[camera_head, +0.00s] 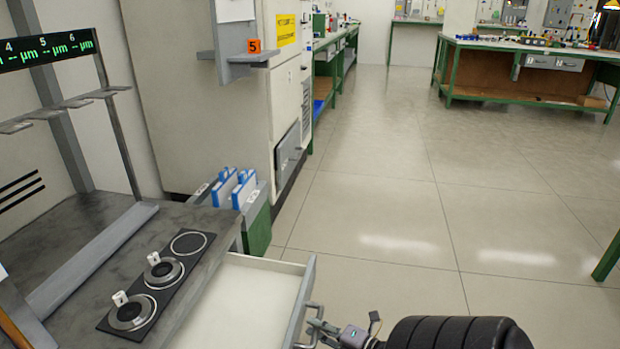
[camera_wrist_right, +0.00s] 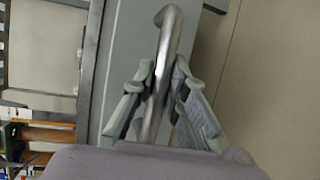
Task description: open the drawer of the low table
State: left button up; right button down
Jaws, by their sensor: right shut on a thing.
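The low table (camera_head: 185,225) has a grey top at the lower left of the head view. Its white drawer (camera_head: 245,305) stands pulled out to the right, and its inside looks empty where I see it. The drawer's metal bar handle (camera_head: 298,322) is on its grey front. My right gripper (camera_head: 318,330) is at this handle. In the right wrist view the fingers of my right gripper (camera_wrist_right: 155,100) are closed around the curved handle (camera_wrist_right: 163,70), one on each side, against the drawer front (camera_wrist_right: 125,45). My left gripper is not in view.
On the tabletop lies a black plate (camera_head: 160,280) with round metal discs, two carrying small white tagged pieces. Blue folders (camera_head: 232,187) stand in a bin behind the table, beside a tall cabinet (camera_head: 225,110). The floor (camera_head: 400,215) to the right is clear. Green workbenches (camera_head: 530,75) stand far back.

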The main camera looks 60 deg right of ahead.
jog(key=c, duration=1.6)
grip_release()
jog(key=shift+o, duration=0.2)
jog(key=shift+s, duration=0.1)
jog(key=s+r, duration=0.2)
jog(key=s, duration=0.9)
jog(key=shift+s, duration=0.35)
jog(key=shift+s, duration=0.1)
